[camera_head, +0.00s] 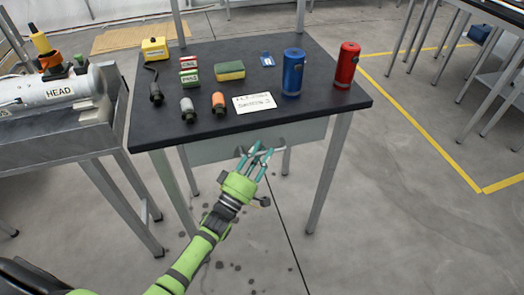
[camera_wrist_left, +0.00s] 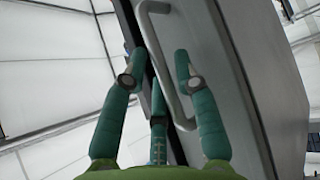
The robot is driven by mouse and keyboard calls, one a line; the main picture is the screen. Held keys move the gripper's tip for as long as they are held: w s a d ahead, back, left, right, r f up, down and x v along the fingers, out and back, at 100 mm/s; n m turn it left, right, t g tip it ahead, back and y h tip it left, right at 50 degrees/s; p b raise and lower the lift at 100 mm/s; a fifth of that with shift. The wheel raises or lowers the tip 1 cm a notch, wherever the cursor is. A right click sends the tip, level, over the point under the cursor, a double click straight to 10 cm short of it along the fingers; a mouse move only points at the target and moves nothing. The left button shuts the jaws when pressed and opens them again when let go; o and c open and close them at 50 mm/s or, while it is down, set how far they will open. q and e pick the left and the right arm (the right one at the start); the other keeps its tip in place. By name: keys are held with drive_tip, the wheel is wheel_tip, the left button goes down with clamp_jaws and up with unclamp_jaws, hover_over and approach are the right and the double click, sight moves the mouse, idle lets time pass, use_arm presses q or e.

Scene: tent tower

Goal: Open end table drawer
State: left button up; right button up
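The end table (camera_head: 215,100) has a black top and grey metal legs. Its grey drawer (camera_head: 215,149) sits under the front edge and appears closed. In the left wrist view the drawer front (camera_wrist_left: 215,75) fills the right half, with a curved metal bar handle (camera_wrist_left: 167,70). My left gripper (camera_head: 258,152) is in front of the drawer with its teal fingers spread. In the left wrist view the fingers (camera_wrist_left: 155,72) stand on both sides of the handle, open; I cannot tell whether any finger touches it. My right gripper is not in view.
A bench with a white HEAD cylinder (camera_head: 55,91) is at left.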

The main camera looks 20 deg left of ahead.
use_arm(q)
drive_tip(key=shift+w+r, duration=0.1)
drive_tip(key=shift+w, duration=0.2)
drive_tip(key=shift+d, duration=0.1)
clamp_jaws()
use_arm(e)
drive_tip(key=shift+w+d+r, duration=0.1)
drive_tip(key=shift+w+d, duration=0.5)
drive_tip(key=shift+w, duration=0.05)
